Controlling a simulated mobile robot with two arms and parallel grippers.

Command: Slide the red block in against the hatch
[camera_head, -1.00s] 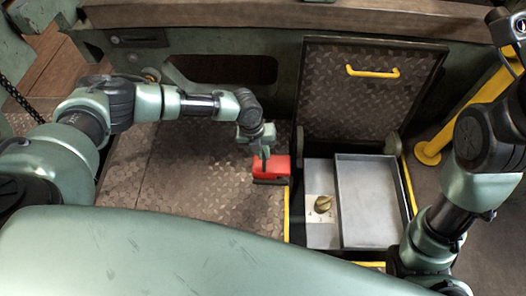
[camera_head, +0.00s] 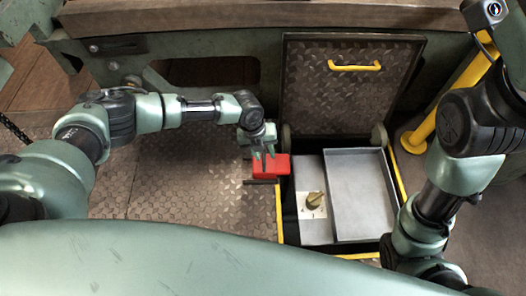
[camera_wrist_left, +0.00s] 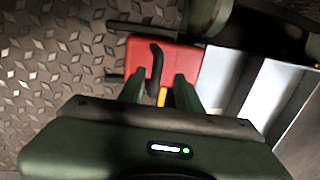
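The red block (camera_head: 281,166) lies at the right end of the patterned metal floor, beside the open hatch pit. In the left wrist view the red block (camera_wrist_left: 184,62) has a dark upright handle (camera_wrist_left: 155,62) in front of it. My left gripper (camera_head: 264,153) is over the block. In the left wrist view its two fingers (camera_wrist_left: 158,86) are apart, one on each side of the handle, with gaps showing. The hatch lid (camera_head: 345,90) stands raised, with a yellow handle. My right arm is at the right; its gripper is not visible.
Dark bars (camera_head: 262,182) flank the block's left part. A yellow edge (camera_head: 279,215) borders the pit. The floor left of the block is clear.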

